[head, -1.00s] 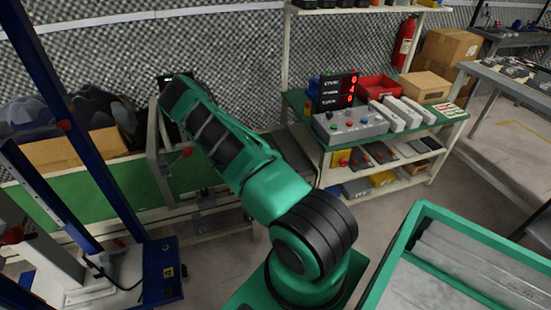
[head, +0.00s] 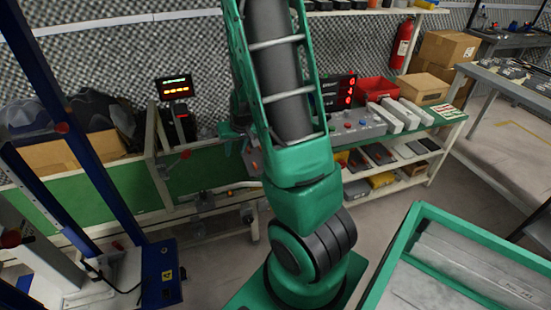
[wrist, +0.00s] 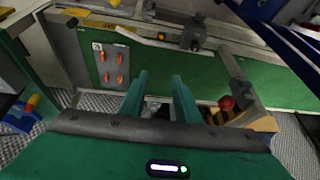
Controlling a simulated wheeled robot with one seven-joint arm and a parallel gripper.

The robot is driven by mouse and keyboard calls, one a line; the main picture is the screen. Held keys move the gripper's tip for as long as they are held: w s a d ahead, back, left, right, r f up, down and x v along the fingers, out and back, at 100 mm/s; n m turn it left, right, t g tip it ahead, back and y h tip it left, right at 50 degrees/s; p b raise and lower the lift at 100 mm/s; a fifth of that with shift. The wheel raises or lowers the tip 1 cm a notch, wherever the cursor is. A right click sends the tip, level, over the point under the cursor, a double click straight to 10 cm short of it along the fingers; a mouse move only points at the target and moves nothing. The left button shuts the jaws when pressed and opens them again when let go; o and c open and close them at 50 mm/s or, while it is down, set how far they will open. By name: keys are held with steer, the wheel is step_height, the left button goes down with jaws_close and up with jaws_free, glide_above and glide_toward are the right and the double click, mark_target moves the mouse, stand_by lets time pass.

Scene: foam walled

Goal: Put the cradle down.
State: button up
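I cannot pick out a cradle with certainty. A grey plate with orange pieces and a small tag (wrist: 112,64) shows in the wrist view against the green panel, left of my fingers and apart from them. My gripper (wrist: 159,92) has its two green fingers spread with a gap between them. I see nothing clamped in the gap, only a dark, unclear patch beyond it. In the head view my arm hides most of the gripper.
The green-panelled bench (head: 135,190) has a lit display (head: 174,88) on it. A blue frame (head: 80,150) stands at left. A shelf cart (head: 395,180) with a grey button box (head: 358,126) is right of my arm. A green-rimmed crate (head: 470,236) is front right. A red knob (wrist: 226,103) is near my right finger.

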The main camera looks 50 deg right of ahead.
steer(key=s+a+r+g, duration=0.1)
steer(key=s+a+r, duration=0.2)
steer(key=s, duration=0.6)
steer(key=s+a+r+g+y, duration=0.1)
steer(key=s+a+r+g, duration=0.1)
steer(key=s+r, duration=0.6)
steer(key=s+a+r+g, duration=0.2)
steer(key=s+a+r, duration=0.2)
steer(key=s, duration=0.5)
steer(key=shift+s+a+r+m+y, duration=0.3)
steer(key=shift+s+a+r+m, duration=0.1)
steer(key=shift+r, duration=0.45)
steer(key=shift+w, duration=0.1)
